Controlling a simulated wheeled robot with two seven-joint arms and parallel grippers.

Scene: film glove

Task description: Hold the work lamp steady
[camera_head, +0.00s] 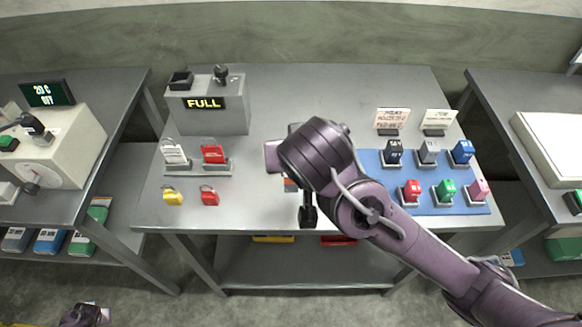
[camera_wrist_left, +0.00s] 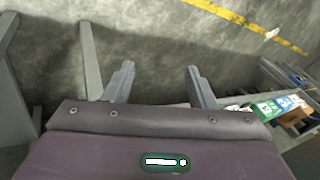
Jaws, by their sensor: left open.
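I cannot pick out a work lamp for certain. My right arm (camera_head: 410,240) reaches in from the right over the middle table, and its thick purple wrist (camera_head: 316,155) hides its fingers. A small grey piece (camera_head: 272,156) shows at the wrist's left and a black piece (camera_head: 308,212) below it, near the table's front edge; I cannot tell whether either is part of a lamp. In the left wrist view my left gripper (camera_wrist_left: 160,82) is open and empty, its two fingers apart over the concrete floor. Only a bit of my left arm shows at the head view's bottom left.
The middle table (camera_head: 290,80) holds a grey box reading FULL (camera_head: 203,105), red and yellow padlocks, and a blue mat (camera_head: 375,197) with several coloured blocks. Side tables stand left (camera_head: 110,85) and right (camera_head: 520,85).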

